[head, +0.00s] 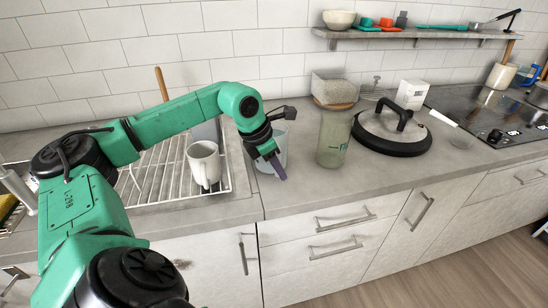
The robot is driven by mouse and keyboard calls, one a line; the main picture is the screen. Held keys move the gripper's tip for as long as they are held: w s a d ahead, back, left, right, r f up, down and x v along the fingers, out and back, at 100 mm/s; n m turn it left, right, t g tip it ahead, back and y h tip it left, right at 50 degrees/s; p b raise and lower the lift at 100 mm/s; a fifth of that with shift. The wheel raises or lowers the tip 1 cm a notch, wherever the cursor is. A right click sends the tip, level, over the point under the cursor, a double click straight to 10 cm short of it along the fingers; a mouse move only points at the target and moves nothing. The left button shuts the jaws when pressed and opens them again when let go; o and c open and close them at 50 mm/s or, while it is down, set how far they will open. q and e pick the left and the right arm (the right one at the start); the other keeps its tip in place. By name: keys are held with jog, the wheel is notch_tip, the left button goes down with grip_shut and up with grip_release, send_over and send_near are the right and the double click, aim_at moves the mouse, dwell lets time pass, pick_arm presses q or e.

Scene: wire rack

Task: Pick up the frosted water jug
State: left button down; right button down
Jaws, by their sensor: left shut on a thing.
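A pale, translucent jug (282,144), which I take to be the frosted water jug, stands on the grey counter (300,195) just right of the wire rack. My left gripper (275,163) reaches over it from the left and is shut on its near side. The gripper and wrist hide much of the jug, so its handle and the exact contact cannot be seen. It seems upright, at counter level. My right gripper is not in view.
A white mug (204,163) stands on the wire rack (160,184) at left. A greenish clear container (333,140) stands close right of the jug, then a black-rimmed lid (391,146). The hob (485,110) is farther right. The counter's front strip is clear.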

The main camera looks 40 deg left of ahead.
pick_arm(q)
jog(key=shift+r, duration=0.15)
jog(key=shift+r, duration=0.65)
notch_tip(320, 180, up, 18)
jog(key=p, duration=0.6)
jog(key=shift+r, duration=0.2)
